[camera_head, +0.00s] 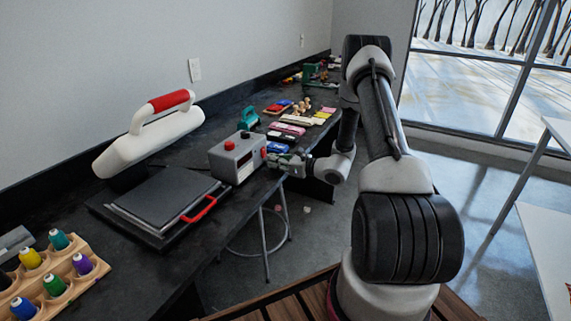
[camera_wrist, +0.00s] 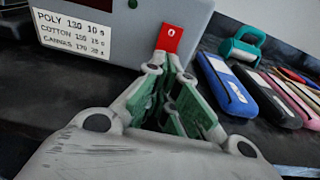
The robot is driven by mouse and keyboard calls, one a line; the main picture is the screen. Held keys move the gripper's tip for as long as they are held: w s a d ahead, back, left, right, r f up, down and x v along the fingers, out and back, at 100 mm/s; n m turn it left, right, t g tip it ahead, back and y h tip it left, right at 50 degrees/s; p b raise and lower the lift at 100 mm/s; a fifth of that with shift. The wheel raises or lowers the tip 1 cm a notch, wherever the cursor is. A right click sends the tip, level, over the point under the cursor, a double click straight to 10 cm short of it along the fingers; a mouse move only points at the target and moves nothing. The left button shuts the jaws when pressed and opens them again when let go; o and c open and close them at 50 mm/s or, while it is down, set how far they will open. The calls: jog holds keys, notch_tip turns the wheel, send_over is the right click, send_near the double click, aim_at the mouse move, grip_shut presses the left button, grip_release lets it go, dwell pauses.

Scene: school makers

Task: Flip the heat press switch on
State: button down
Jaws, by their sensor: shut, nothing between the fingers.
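The heat press stands on the black bench, with its white upper part (camera_head: 150,137) tilted up above the dark lower plate (camera_head: 165,194). In the head view my gripper (camera_head: 278,160) is right of the box.
Blue (camera_wrist: 236,87) and pink cases lie to the right of the box, with a green-handled tool (camera_wrist: 243,45) behind them. A wooden rack (camera_head: 62,302) of thread spools stands at the front left. A stool (camera_head: 265,245) is below the bench edge.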

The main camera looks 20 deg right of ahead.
jog(key=shift+w+a, duration=0.35)
jog(key=shift+w, duration=0.05)
